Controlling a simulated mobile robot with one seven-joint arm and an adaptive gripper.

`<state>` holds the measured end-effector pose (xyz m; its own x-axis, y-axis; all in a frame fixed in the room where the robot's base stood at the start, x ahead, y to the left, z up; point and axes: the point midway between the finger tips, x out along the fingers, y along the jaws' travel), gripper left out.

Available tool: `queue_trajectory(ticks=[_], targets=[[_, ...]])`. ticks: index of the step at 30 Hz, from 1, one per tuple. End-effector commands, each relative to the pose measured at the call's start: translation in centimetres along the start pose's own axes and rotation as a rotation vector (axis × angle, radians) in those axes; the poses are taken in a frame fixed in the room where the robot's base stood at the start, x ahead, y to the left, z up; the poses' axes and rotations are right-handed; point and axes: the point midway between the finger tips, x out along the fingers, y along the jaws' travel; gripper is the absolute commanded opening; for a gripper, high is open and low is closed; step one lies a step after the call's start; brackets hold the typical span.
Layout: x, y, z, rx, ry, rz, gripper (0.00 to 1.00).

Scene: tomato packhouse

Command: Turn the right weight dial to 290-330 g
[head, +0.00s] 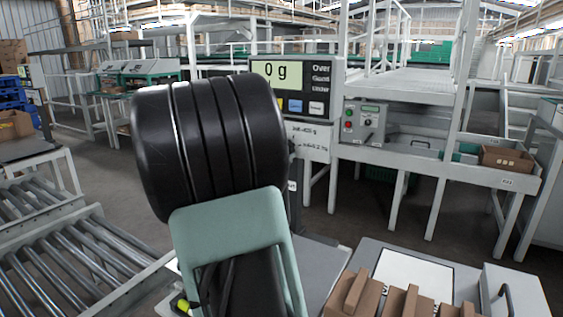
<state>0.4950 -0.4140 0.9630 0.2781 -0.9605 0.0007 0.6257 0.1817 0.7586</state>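No weight dial can be made out for certain. A scale display (283,72) reads "0 g", with Over, Good and Under labels and coloured buttons below. Right of it, a grey control box (370,113) has a small green screen, red and green buttons and a small dark round part that may be a knob; its marks are too small to read. My arm, a black ribbed joint and pale green link, fills the centre left and hides the area below and left of the display. My gripper is not in view.
Roller conveyors (75,265) lie at the left. Brown cartons (405,302) stand at the bottom right near a white panel (412,272). A brown box (507,158) sits on a grey bench at the right. Bare floor shows between the bench and the front right.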

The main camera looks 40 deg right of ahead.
Motion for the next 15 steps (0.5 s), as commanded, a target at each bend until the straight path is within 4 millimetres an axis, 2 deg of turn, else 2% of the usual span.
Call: queue_trajectory(ticks=[15], targets=[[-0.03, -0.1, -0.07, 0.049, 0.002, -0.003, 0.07]])
